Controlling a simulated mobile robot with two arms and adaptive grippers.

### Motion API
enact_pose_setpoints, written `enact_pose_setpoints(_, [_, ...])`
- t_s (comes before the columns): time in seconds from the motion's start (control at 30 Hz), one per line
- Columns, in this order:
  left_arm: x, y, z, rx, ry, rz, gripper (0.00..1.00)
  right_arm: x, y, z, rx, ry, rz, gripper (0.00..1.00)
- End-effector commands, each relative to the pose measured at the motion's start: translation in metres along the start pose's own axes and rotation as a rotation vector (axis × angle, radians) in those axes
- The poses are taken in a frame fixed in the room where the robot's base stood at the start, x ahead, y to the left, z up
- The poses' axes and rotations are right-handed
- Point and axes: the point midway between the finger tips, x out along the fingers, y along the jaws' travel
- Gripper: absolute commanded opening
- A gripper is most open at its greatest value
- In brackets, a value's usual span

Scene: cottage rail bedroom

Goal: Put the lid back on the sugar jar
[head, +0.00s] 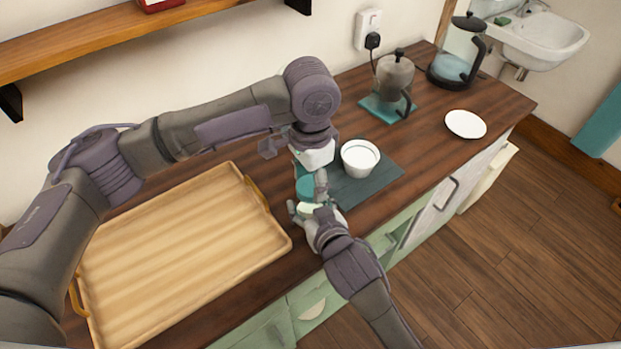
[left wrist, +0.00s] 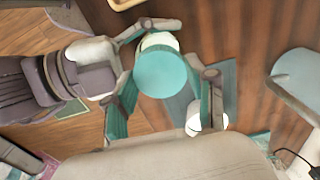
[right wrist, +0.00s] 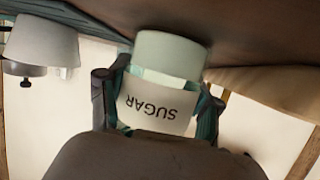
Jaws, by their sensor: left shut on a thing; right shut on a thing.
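The sugar jar (right wrist: 160,104) is pale green and white with a SUGAR label, and it stands close to the wooden counter in the right wrist view. My right gripper (head: 307,203) is shut around its sides. The jar's pale body (head: 309,210) is partly covered by fingers in the head view. The teal round lid (left wrist: 162,74) is held by my left gripper (left wrist: 165,85), which is shut on it. In the head view the lid (head: 305,187) shows just above the jar. I cannot tell whether lid and jar touch. The jar's mouth is hidden.
A white bowl (head: 360,160) stands on a dark mat (head: 378,186) beside the grippers. A wooden tray (head: 175,265) fills the counter's left part.

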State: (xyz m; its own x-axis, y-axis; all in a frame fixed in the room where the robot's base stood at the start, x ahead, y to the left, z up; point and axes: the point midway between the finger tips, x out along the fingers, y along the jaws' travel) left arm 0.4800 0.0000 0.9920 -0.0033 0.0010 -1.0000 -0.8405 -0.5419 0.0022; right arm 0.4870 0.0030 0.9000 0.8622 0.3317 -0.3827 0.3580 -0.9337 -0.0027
Motion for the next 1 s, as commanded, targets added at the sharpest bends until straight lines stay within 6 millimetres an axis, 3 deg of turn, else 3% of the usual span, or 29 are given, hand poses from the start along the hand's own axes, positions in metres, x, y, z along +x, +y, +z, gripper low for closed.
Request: enact_pose_setpoints(1.0, [0.0006, -0.0007, -0.0008, 2.474, -0.008, -0.004, 0.46, 0.0, 0.0002, 0.0009, 0.0, -0.002, 0.0, 0.0])
